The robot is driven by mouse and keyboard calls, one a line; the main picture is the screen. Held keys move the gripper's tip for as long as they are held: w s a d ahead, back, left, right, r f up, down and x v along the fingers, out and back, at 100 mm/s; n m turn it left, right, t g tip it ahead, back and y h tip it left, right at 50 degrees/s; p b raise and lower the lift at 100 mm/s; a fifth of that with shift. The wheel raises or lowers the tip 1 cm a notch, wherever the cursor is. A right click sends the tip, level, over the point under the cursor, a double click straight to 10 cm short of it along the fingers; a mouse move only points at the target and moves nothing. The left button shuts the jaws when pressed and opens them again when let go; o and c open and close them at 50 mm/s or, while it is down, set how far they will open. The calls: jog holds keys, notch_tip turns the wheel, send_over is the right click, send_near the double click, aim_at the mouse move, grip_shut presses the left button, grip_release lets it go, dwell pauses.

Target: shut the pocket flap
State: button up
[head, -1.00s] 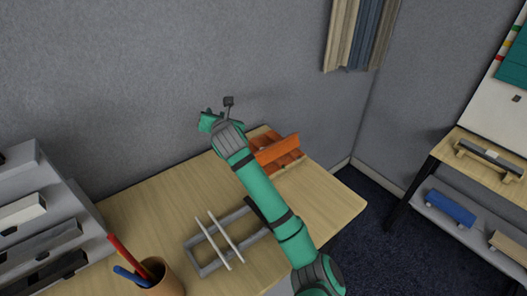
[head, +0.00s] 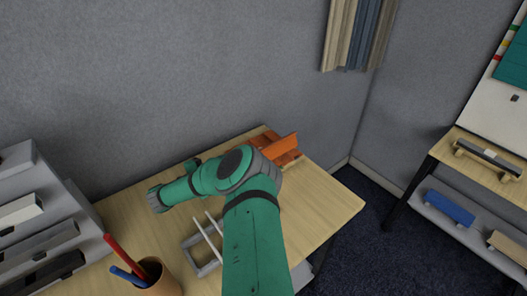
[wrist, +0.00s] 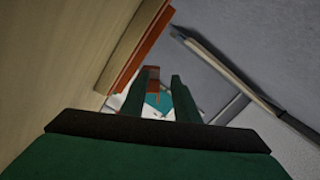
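An orange holder (head: 284,149) sits at the far right of the table, against the back wall. An orange panel at its right side stands up at a slant, apparently the pocket flap. My arm covers the holder's left and front parts. In the wrist view a long orange edge (wrist: 136,58) runs beside the wood, left of the fingers. My gripper (wrist: 160,75) has its two dark fingers apart, with no held object visible. A small reddish-brown patch shows between the fingertips; I cannot tell whether it is close. In the head view my fingertips cannot be made out.
A grey frame (head: 208,268) with two pale rods lies on the table (head: 330,205) below my arm. A brown cup (head: 160,279) with red and blue sticks stands front left, near a grey rack (head: 75,215). Bare table shows right of my arm. Strips hang on the back wall.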

aim_at(273, 151)
jog(key=shift+s+d+h, duration=0.25)
jog(key=shift+d, duration=0.2)
jog(key=shift+s+d+h, duration=0.2)
jog(key=shift+d+h, duration=0.05)
jog(key=shift+d, duration=0.2)
jog(key=shift+w+d+f, duration=0.1)
jog(key=shift+w+d, duration=0.05)
jog(key=shift+d, duration=0.2)
jog(key=x, duration=1.1)
jog(key=shift+f, duration=0.15)
jog(key=shift+c, duration=0.3)
grip_shut()
